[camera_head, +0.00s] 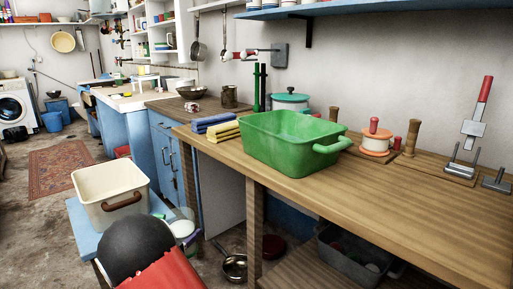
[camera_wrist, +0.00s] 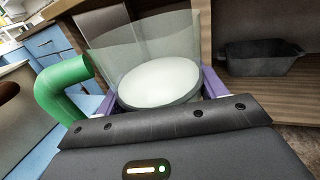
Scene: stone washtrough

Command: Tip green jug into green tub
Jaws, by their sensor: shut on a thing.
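The green tub (camera_head: 275,148) stands on the wooden counter in the head view, with a handle at its right end. In the wrist view my gripper (camera_wrist: 160,92) is shut on the green jug (camera_wrist: 64,84). The jug has a thick green handle on the left and a see-through wall. A pale round surface shows inside it; I cannot tell whether this is liquid or the bottom. Purple fingers press on both sides of the jug. In the head view the jug is hard to make out, low beside my arm, left of and below the tub.
A cream tub (camera_head: 110,193) sits on a low blue stand at left. Blue and yellow cloths (camera_head: 225,130) lie left of the green tub. Wooden posts and an orange-and-white pot (camera_head: 375,143) stand to its right. A grey bin (camera_head: 350,248) is under the counter. The counter's front right is clear.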

